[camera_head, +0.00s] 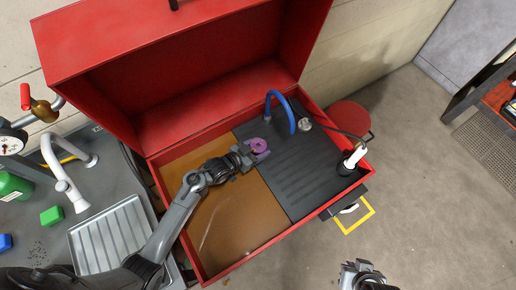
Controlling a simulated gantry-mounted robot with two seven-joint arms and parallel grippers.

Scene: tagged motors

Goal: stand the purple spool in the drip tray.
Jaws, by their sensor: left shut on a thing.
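The purple spool (259,146) is a small ring-like piece with a dark centre. It is in the jaws of my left gripper (251,150), over the inside edge of the black ribbed panel in the red washer. I cannot tell whether it touches the panel. A grey ribbed tray (74,244), which looks like the drip tray, lies on the grey bench at the lower left, well away from the spool. No object shows in it. My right gripper (360,268) is at the bottom edge, away from the washer, and its jaws are unclear.
The red washer (323,213) has its lid (85,50) raised at the back. A blue hose (281,97) arches above the black panel (300,160), and a white-handled brush (355,157) stands at its right. A white tap (64,180) and a green block (52,215) are near the tray.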

